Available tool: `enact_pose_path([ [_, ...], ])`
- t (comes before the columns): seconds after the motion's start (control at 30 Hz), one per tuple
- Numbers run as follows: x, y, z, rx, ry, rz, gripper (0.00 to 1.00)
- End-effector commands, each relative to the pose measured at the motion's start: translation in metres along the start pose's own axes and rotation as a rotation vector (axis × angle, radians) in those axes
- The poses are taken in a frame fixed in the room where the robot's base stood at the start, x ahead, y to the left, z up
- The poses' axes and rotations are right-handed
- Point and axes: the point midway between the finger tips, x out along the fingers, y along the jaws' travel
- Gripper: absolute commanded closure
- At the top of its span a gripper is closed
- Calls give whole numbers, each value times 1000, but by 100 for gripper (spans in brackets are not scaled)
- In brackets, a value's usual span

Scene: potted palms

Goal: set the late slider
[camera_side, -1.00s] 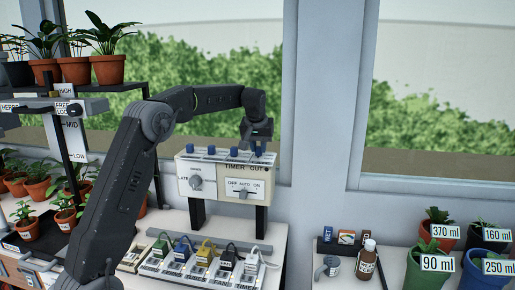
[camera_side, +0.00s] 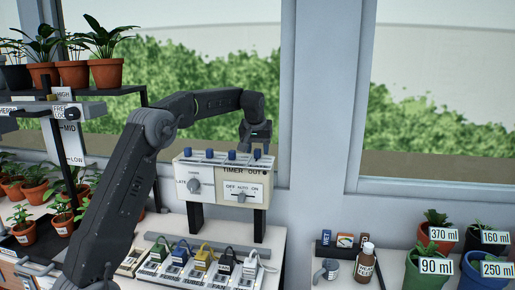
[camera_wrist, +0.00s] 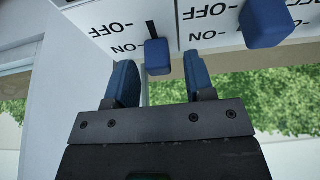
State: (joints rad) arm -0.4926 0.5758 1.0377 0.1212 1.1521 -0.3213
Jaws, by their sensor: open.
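The timer box (camera_side: 218,172) is cream, on two dark posts, with a row of blue sliders (camera_side: 209,154) along its top. A round knob (camera_side: 194,186) beside the word LATE and an OFF/AUTO/ON switch (camera_side: 242,197) are on its front. My gripper (camera_side: 257,149) hangs over the right end of the top row. In the wrist view my gripper (camera_wrist: 158,62) is open, its blue fingers either side of a blue slider (camera_wrist: 157,53), with gaps showing. That slider sits near its ON mark. Another slider (camera_wrist: 265,22) is to the right. No top slider's name is readable.
Below the box, several coloured plugs (camera_side: 203,257) sit in a power strip. A brown bottle (camera_side: 365,262) and labelled pots (camera_side: 437,236) stand at the right. Shelves of potted plants (camera_side: 105,72) are at the left. The window (camera_side: 200,60) is behind.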

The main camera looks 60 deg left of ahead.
Motion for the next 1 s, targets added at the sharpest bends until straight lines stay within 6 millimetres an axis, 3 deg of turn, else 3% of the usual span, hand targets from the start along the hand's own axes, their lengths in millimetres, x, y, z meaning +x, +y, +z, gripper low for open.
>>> enact_pose_path([
  [0.17, -18, 0, 0, 0, 3, 1, 51],
  [0.6, -110, 0, 0, 1, 5, 2, 51],
  [0.8, -133, 0, 0, 1, 3, 1, 51],
  [1.0, -138, 0, 0, 0, 2, 1, 51],
])
